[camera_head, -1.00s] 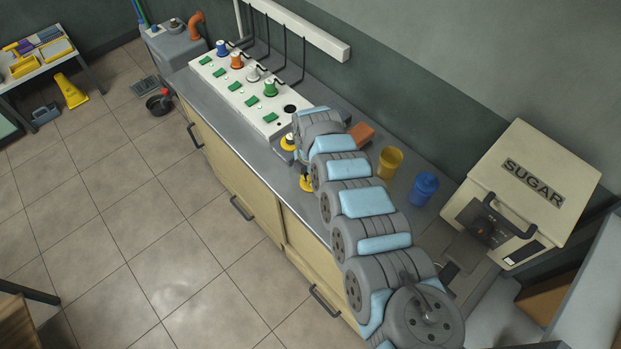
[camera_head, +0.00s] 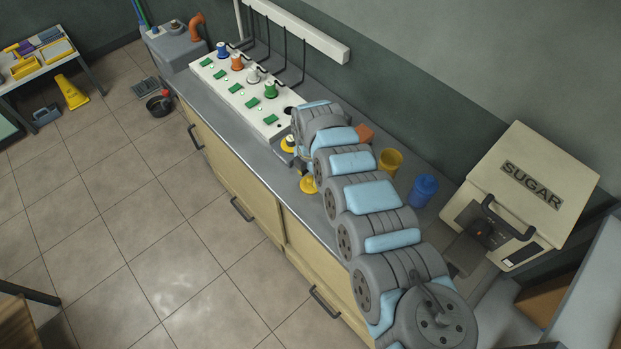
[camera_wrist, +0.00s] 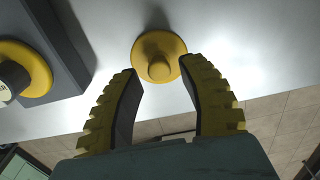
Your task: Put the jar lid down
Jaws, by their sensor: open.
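The jar lid, a round yellow disc with a knob (camera_wrist: 159,62), lies on the pale grey worktop in the wrist view. In the head view the yellow lid (camera_head: 308,184) is near the worktop's front edge, partly beside my arm. My gripper (camera_wrist: 161,82) is open, with its two yellow-and-black fingers apart. The fingertips reach to the near side of the lid, one to each side of the knob, and no grip on it shows. In the head view my arm mostly hides the gripper. A yellow open-topped jar (camera_head: 390,161) stands farther right on the worktop.
Left of the lid, another yellow round part (camera_wrist: 33,66) sits on a dark grey block (camera_wrist: 62,45). A white panel (camera_head: 235,88) with coloured knobs is at the left.

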